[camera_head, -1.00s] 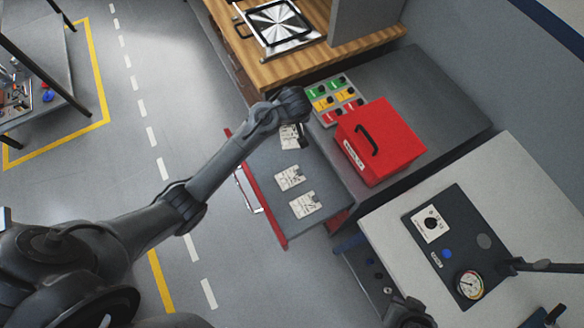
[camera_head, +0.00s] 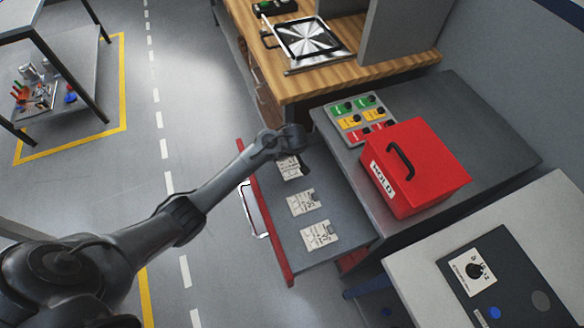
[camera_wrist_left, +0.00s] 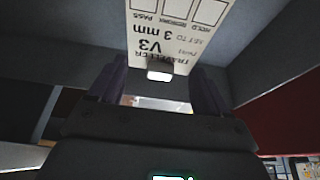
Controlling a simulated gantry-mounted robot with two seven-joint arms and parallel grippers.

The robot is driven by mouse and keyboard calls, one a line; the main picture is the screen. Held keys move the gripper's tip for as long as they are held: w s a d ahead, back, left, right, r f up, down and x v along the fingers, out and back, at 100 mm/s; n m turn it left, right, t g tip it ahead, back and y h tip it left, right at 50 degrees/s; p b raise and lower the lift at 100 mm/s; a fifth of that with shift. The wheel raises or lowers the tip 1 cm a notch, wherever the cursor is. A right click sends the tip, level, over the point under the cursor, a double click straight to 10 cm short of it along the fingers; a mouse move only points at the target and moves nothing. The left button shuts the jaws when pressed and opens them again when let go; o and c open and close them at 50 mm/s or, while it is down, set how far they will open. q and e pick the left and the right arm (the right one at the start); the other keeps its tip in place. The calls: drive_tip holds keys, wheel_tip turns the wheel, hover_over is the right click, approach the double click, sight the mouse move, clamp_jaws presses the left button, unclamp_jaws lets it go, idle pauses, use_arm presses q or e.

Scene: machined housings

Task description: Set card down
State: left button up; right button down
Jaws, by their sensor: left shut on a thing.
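My left gripper (camera_wrist_left: 158,92) is shut on a white printed traveler card (camera_wrist_left: 172,30), which reads "V3" and "3 mm" in the left wrist view. A small light tab on the card's near edge lies between the fingers. In the head view the gripper is over the far end of the open drawer (camera_head: 346,243), mostly hidden by my wrist, with the card (camera_head: 288,170) showing below it. I cannot tell whether the card touches the drawer floor. Two more cards, a middle one (camera_head: 303,202) and a near one (camera_head: 319,236), lie flat in the drawer. My right gripper is not in view.
A red HOLD box (camera_head: 420,165) and a tray of green, yellow and red pieces (camera_head: 341,128) stand on the grey cabinet top right of the drawer. A wooden bench (camera_head: 290,85) is beyond. A pale table with a dark panel (camera_head: 500,270) is at lower right.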

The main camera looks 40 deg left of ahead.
sight(287, 160)
use_arm(q)
drive_tip(key=shift+f+b, duration=0.8)
drive_tip(key=shift+f, duration=1.7)
drive_tip(key=shift+f, duration=0.1)
drive_tip(key=o, duration=1)
drive_tip(key=shift+f, duration=0.1)
drive_tip(key=shift+r, duration=0.4)
drive_tip(key=p+v, duration=0.4)
drive_tip(key=v, duration=0.6)
drive_tip(key=shift+d+r, duration=0.1)
drive_tip(key=shift+d, duration=0.1)
drive_tip(key=shift+s+d+r, duration=0.15)
drive_tip(key=shift+d+r, duration=0.1)
drive_tip(key=shift+r, duration=0.35)
